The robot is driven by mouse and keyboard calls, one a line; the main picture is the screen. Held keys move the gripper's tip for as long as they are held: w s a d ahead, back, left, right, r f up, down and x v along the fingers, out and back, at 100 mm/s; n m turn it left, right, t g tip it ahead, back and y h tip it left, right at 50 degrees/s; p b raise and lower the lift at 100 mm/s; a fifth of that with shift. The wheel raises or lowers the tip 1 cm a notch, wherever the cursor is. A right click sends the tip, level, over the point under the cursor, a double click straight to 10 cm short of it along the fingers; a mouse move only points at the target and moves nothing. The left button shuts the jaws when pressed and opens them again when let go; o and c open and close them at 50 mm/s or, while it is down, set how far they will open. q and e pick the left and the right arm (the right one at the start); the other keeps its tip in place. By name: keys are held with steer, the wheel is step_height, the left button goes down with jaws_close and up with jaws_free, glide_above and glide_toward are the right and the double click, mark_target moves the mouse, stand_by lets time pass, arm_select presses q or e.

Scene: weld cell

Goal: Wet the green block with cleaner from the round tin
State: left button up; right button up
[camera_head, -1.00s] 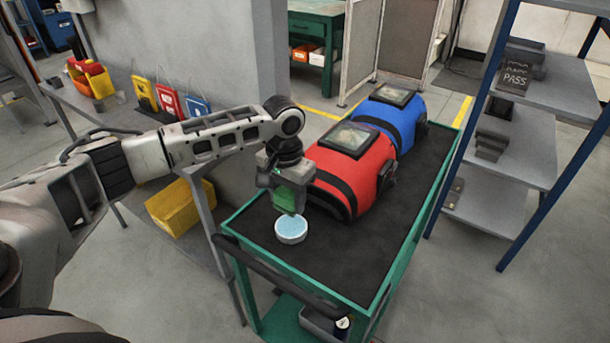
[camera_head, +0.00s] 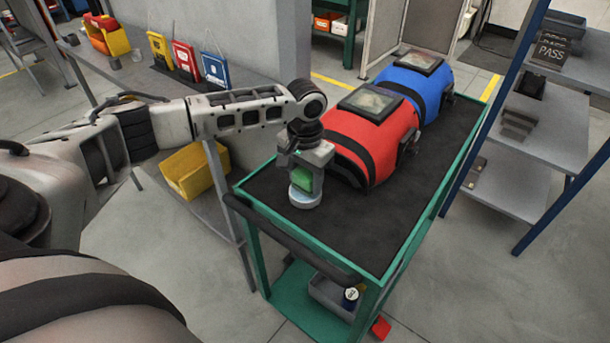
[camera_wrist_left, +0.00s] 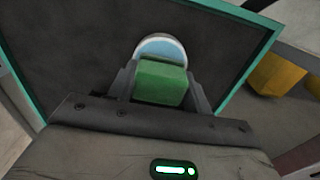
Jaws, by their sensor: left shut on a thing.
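My left gripper (camera_head: 305,182) is shut on the green block (camera_head: 304,181), just over the round tin (camera_head: 304,199). The tin is low and pale, and it stands on the dark top of the green cart (camera_head: 390,262) near its front left corner. In the left wrist view the green block (camera_wrist_left: 161,82) sits between the fingers (camera_wrist_left: 160,88), and the tin's light blue inside (camera_wrist_left: 163,48) shows behind it. The block hides part of the tin. I cannot tell whether the block touches the cleaner. My right gripper is not in view.
A red welding helmet (camera_head: 370,140) and a blue one (camera_head: 415,95) lie on the cart behind the tin. A shelf rack (camera_head: 530,140) stands at the right. A yellow bin (camera_head: 196,172) is at the left. The cart's front right top is clear.

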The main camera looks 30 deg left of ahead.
mark_target(305, 172)
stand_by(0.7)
arm_select(q)
steer(key=shift+f, duration=0.5)
stand_by(0.3)
steer(key=shift+r, duration=0.1)
stand_by(0.4)
step_height(305, 172, up, 3)
steer(key=p, duration=0.3)
steer(key=shift+r, duration=1.95)
